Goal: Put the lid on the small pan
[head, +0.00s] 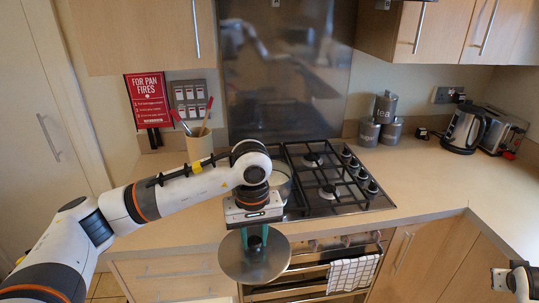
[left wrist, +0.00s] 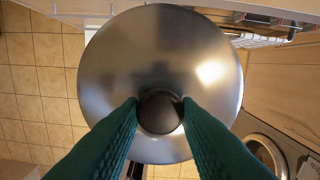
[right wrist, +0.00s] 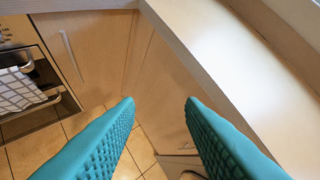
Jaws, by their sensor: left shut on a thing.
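The lid (head: 232,264) is a round, shiny metal disc with a dark knob (left wrist: 160,110). My left gripper (head: 255,243) is shut on the knob and holds the lid roughly level in front of the counter, before the oven. The left wrist view shows the lid (left wrist: 150,50) below the fingers, with floor beyond it. A pale round rim, apparently the small pan (head: 281,181), shows on the left part of the hob, mostly hidden behind my left wrist. My right gripper (right wrist: 160,102) is open and empty, over the floor near the counter edge.
The black-grated gas hob (head: 335,180) is set in the counter. A utensil pot (head: 200,146) stands left of it. Tea canisters (head: 385,118), a kettle (head: 464,128) and a toaster (head: 503,132) stand at the right. A checked towel (head: 353,273) hangs on the oven. The right counter is clear.

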